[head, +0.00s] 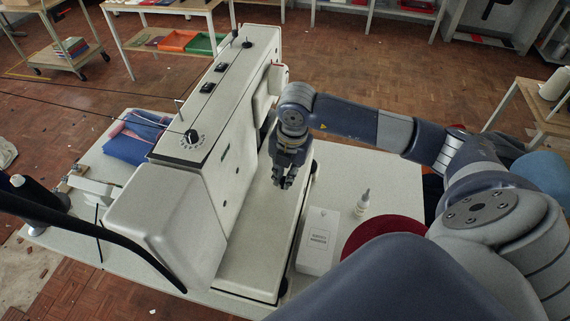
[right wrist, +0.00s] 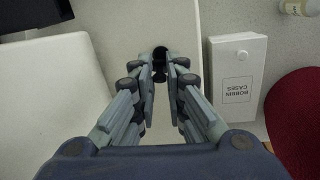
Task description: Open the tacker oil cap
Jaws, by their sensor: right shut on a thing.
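The tacker (head: 215,110) is a large off-white sewing machine on a table in the middle of the head view. My right gripper (head: 283,185) reaches down over its pale bed on the right side. In the right wrist view my right gripper (right wrist: 161,72) has its fingertips closed around a small black cap-like part (right wrist: 160,53) above the pale bed. This looks like the oil cap; the fingers cover much of it, and I cannot tell whether it is seated or loose. In the head view the cap is hidden by the gripper. My left gripper is not in view.
A white box labelled bobbin cases (head: 317,243) stands right of the bed, with a small white bottle (head: 363,201) behind it. A dark red round pad (head: 392,232) is nearby. Folded blue cloth (head: 136,137) lies left of the machine. The tabletop (head: 375,165) beyond the bottle is clear.

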